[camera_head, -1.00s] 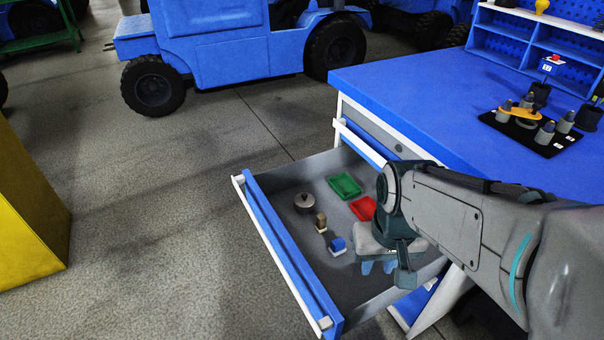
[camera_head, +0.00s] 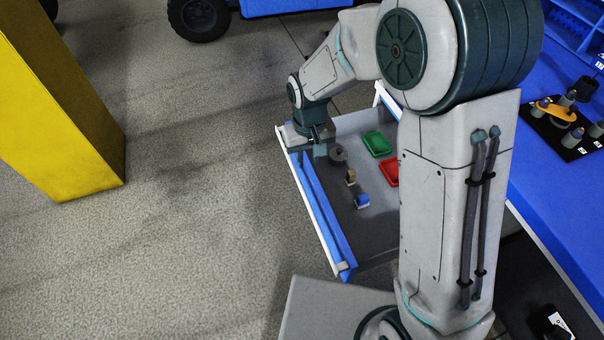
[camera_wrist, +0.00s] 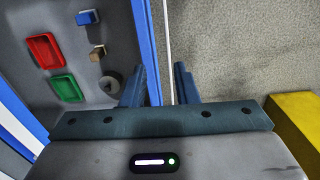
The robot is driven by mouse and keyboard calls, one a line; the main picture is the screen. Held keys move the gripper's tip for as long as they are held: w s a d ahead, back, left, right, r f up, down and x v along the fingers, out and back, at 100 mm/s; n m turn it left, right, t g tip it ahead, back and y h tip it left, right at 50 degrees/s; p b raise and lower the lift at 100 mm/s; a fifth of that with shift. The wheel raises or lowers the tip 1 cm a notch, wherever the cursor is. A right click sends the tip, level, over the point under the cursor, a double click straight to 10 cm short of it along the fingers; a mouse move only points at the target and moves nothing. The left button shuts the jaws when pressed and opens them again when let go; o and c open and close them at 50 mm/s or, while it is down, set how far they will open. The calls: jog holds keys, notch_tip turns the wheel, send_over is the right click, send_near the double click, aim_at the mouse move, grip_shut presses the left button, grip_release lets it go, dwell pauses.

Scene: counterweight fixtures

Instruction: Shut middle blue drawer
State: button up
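The open blue drawer (camera_head: 327,215) has a blue front panel with a white handle bar along its outer side. It is pulled well out of the workbench. My gripper (camera_head: 312,148) is at the far end of the drawer front in the head view. In the wrist view my gripper (camera_wrist: 160,82) has its two fingers apart. The drawer's blue front (camera_wrist: 147,35) and white bar run up between them. The left finger is on the drawer's inner side and the right one on the floor side. I cannot tell whether they touch the panel.
The drawer holds a green tray (camera_head: 377,144), a red tray (camera_head: 391,172), a grey round weight (camera_head: 338,154) and small blue and brown blocks. A yellow block-like column (camera_head: 60,110) stands at left. The floor (camera_head: 200,250) between is clear. The blue benchtop (camera_head: 545,190) is at right.

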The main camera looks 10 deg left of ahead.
aim_at(302, 188)
jog(key=f, duration=0.4)
jog(key=a+f+b, duration=0.1)
jog(key=f, duration=0.4)
jog(key=f+b, duration=0.1)
jog(key=f, duration=0.4)
jog(key=shift+a+f, duration=0.15)
jog(key=shift+a, duration=0.1)
grip_shut()
